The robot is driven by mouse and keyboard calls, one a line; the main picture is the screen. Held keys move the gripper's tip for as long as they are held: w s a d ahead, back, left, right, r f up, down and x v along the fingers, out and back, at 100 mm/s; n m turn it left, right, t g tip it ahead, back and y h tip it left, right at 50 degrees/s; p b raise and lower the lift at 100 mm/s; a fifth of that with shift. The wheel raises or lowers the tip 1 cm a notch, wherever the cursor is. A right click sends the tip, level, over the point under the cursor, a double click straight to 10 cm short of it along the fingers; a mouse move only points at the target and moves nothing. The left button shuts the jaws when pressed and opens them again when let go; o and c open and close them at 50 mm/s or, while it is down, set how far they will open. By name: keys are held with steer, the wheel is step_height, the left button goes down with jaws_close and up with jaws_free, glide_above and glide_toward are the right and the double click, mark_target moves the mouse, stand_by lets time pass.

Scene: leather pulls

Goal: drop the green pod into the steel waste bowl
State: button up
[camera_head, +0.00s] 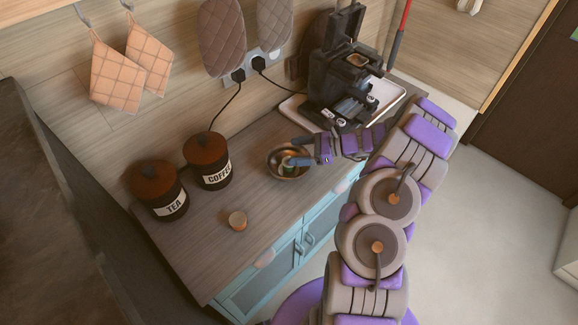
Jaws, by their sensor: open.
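The steel waste bowl (276,174) stands on the wooden counter, left of my arm. The green pod (290,170) shows as a small green patch inside the bowl, just below my gripper's fingers. My gripper (297,153) reaches in from the right over the bowl's right rim. It is open, with its fingers at and above the pod. The fingers hide part of the bowl's inside, and I cannot tell whether they touch the pod.
A coffee canister (207,160) and a tea canister (158,190) stand to the left. A small round cup (238,220) stands near the counter's front. A black coffee machine (345,80) sits on a white tray (386,98) behind my arm. The counter (200,235) is clear around the cup.

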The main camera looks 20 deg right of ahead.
steer(key=p+v, duration=0.3)
steer(key=v, duration=1.4)
steer(key=shift+d, duration=0.2)
steer(key=shift+a, duration=0.2)
steer(key=s+a+r+n+g+h, duration=0.1)
steer(key=s+a+r+n+g, duration=0.15)
steer(key=a+r+n, duration=0.4)
steer(key=s+a+r+n+g+h, duration=0.1)
steer(key=a+r+n+g, duration=0.2)
steer(key=a, duration=0.7)
steer(key=s+a+r+n+g+h, duration=0.1)
steer(key=s+a+r+n+g, duration=0.15)
steer(key=a+r, duration=0.5)
steer(key=s+a+n+h, duration=0.3)
steer(key=s+n+h, duration=0.6)
steer(key=s, duration=1.5)
steer(key=n, duration=0.2)
steer(key=shift+a+n+g+h, duration=0.2)
steer(key=shift+n+g+h, duration=0.1)
steer(key=shift+h, duration=0.1)
